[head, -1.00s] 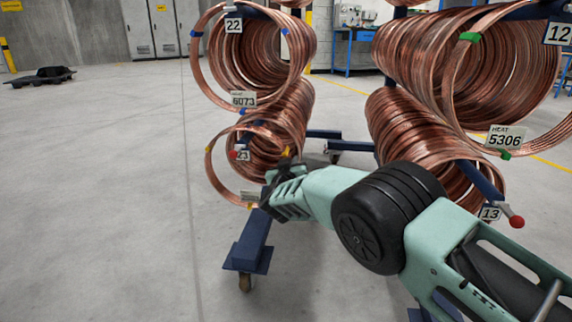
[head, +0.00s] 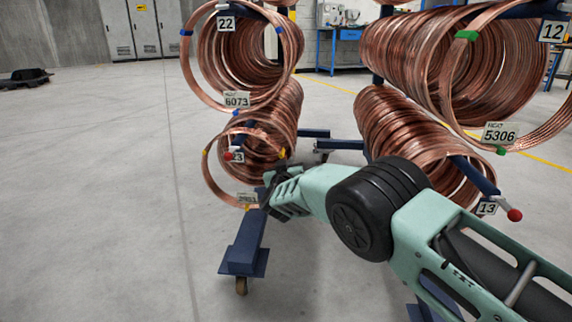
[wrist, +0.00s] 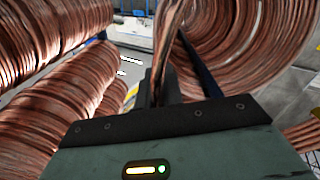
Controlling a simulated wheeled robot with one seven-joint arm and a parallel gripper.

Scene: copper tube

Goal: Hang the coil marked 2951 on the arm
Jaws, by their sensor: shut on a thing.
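A copper coil with yellow ties (head: 206,165) is at the lower left of the rack in the head view. Its hanging tag (head: 246,199) is too blurred to read surely. My gripper (head: 272,190) is shut on the coil's lower right side. In the wrist view, its copper strands (wrist: 167,50) rise from between the jaws. The lower left rack arm, labelled 23 (head: 237,157), has a red-tipped end (head: 228,156) that appears within the ring's outline. Whether the ring is around this arm or in front of its tip I cannot tell.
Coil 6073 (head: 190,75) hangs above on arm 22 (head: 226,23). Coil 5306 (head: 450,85) hangs at right on arm 12, above arm 13 (head: 486,208) with its coils. A blue rack foot (head: 245,255) on a caster is below.

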